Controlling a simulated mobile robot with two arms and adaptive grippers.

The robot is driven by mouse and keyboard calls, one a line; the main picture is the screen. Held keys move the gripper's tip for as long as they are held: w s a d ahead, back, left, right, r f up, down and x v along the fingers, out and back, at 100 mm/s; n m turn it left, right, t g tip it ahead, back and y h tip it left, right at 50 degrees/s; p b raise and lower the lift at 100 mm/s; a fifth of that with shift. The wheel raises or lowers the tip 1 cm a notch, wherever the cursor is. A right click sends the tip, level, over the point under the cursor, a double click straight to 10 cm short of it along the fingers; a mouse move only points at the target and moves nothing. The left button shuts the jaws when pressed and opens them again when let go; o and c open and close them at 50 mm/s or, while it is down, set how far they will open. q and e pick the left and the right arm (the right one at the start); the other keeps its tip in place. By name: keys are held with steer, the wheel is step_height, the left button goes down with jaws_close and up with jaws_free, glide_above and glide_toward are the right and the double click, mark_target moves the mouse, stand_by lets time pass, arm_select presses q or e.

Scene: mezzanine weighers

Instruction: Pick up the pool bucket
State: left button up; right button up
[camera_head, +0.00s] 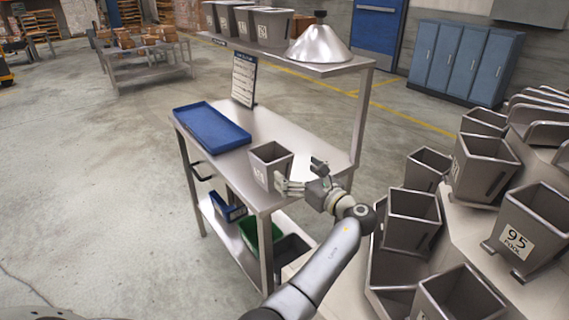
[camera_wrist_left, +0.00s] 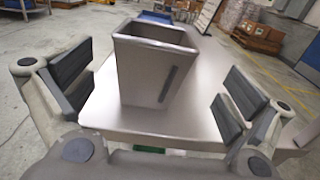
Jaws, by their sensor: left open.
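A grey metal bucket (camera_head: 270,165) stands upright on the steel table (camera_head: 265,122), near its front right corner. Its label is too small to read in the head view. My left gripper (camera_head: 298,178) is open just to the right of this bucket. In the left wrist view the same bucket (camera_wrist_left: 150,75) stands ahead, between and beyond the open fingers, and they look apart from it. Another grey bucket (camera_head: 525,228), labelled "95 POOL", hangs on the weigher at the right. My right gripper is not in view.
A blue tray (camera_head: 211,128) lies on the table's left part. An upper shelf (camera_head: 330,68) holds several buckets and a metal cone (camera_head: 318,44). Several more buckets crowd the weigher at the right. Bins, one of them green (camera_head: 250,232), stand on the lower shelf. The floor at left is clear.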

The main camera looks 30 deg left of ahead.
mark_target(281, 162)
arm_select(q)
steer(key=x, duration=0.4)
steer(key=shift+s+a+r, duration=0.15)
steer(key=shift+s, duration=0.1)
steer(key=x, duration=0.3)
steer(key=p+x, duration=0.1)
steer(key=x, duration=0.2)
steer(key=shift+r, duration=0.35)
steer(key=shift+c, duration=1.3)
steer(key=c, duration=0.8)
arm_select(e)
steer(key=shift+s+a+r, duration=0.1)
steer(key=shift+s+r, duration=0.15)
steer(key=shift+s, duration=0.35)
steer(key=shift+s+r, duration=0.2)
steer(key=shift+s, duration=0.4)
